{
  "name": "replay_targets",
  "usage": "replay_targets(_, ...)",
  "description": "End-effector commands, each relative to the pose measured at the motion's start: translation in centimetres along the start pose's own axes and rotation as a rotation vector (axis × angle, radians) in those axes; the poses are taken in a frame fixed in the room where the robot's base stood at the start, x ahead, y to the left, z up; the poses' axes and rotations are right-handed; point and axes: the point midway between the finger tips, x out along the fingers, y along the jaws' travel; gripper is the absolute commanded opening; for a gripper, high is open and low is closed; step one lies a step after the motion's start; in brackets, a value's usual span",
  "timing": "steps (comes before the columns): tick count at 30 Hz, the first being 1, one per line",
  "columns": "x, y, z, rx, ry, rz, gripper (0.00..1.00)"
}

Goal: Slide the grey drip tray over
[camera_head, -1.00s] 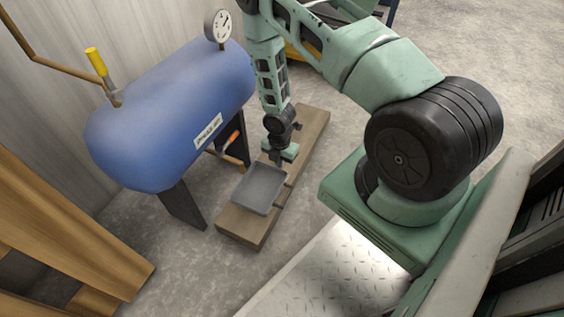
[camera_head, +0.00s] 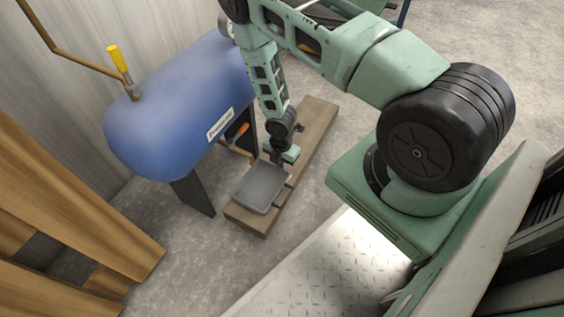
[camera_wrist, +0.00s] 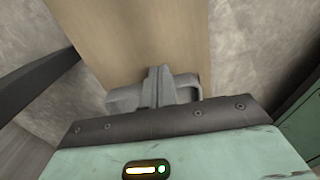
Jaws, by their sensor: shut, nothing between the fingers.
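The grey drip tray (camera_head: 261,187) is shallow and rectangular. It lies on the near part of a long wooden board (camera_head: 318,123) on the floor in the head view. My gripper (camera_head: 277,160) points down at the tray's far edge, shut and empty. It looks close against that edge, but I cannot tell exact contact. In the wrist view, my grey fingers (camera_wrist: 158,86) are together over the bare board (camera_wrist: 135,35). The tray cannot be made out there; my gripper body fills the lower part of that view.
A blue tank (camera_head: 180,105) on dark legs stands left of the board, with an orange-handled part (camera_head: 238,132) below it and a yellow-handled valve (camera_head: 118,58) on top. Wooden framing (camera_head: 70,200) is at lower left. Concrete floor (camera_head: 180,255) is clear before the board.

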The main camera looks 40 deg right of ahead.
Motion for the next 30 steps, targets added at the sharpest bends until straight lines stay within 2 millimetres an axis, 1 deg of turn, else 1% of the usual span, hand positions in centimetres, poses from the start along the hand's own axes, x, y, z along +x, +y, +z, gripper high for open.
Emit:
replay_targets(2, -0.2, 0.0, 0.0, 0.0, 0.0, 0.0, 0.0)
replay_targets(5, -1.2, 0.0, 0.0, 0.001, 0.0, 0.0, 0.0)
replay_targets(8, -3.0, 0.1, 0.1, 0.001, -0.001, 0.002, 0.0)
replay_targets(15, -8.7, 0.1, 0.0, 0.001, -0.001, 0.002, 0.0)
replay_targets(21, -13.2, 0.1, 0.0, 0.0, -0.001, 0.002, 0.0)
replay_targets(24, -15.0, 0.0, 0.0, 0.001, 0.0, 0.001, 0.0)
replay_targets(27, -16.3, 0.1, 0.0, 0.001, 0.0, 0.002, 0.0)
replay_targets(30, -17.1, 0.0, 0.0, 0.0, 0.0, 0.0, 0.0)
